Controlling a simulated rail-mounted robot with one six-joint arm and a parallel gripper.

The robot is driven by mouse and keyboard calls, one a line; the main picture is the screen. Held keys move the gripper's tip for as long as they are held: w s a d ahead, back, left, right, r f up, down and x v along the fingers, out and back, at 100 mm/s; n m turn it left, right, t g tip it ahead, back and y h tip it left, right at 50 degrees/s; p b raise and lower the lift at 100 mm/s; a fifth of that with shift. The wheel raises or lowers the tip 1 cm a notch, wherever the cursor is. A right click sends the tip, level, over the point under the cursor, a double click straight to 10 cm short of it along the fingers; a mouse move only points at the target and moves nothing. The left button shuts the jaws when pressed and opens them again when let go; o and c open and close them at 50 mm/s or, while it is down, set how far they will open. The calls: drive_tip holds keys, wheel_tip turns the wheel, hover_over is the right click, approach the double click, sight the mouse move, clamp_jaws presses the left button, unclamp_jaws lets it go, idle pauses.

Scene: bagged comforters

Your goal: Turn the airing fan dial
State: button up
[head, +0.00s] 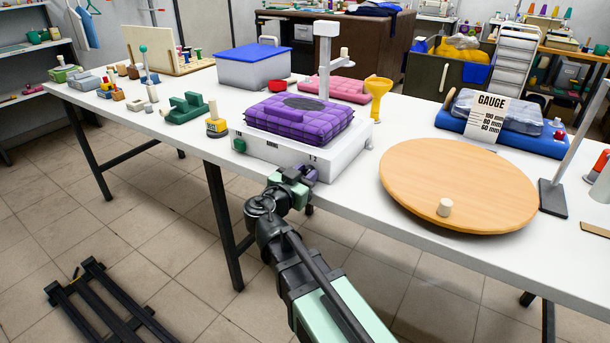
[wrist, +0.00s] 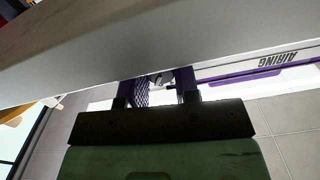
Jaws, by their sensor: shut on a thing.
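The white airing box (head: 262,148) stands at the table's front edge, with a purple quilted bagged comforter (head: 300,118) on top. My gripper (head: 303,174) is at the lower right of the box's front face, just below small printed marks. In the wrist view, my gripper (wrist: 160,86) has its two purple fingers on either side of a small grey part, which I take for the fan dial (wrist: 161,78). The fingers are shut on it and partly hide it. The AIRING label (wrist: 279,59) shows upside down to its right. The dial's setting cannot be read.
A round wooden turntable (head: 460,180) with a pale peg lies to the right. A yellow-and-black item (head: 216,127) and a green block (head: 187,108) stand left of the box. A yellow funnel (head: 378,95) stands behind. The table edge (wrist: 100,82) is close to my gripper.

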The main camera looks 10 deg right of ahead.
drive_tip(key=n, duration=0.2)
drive_tip(key=shift+n, duration=0.3)
drive_tip(key=o, duration=0.9)
drive_tip(key=v, duration=1.1)
drive_tip(key=shift+d, duration=0.1)
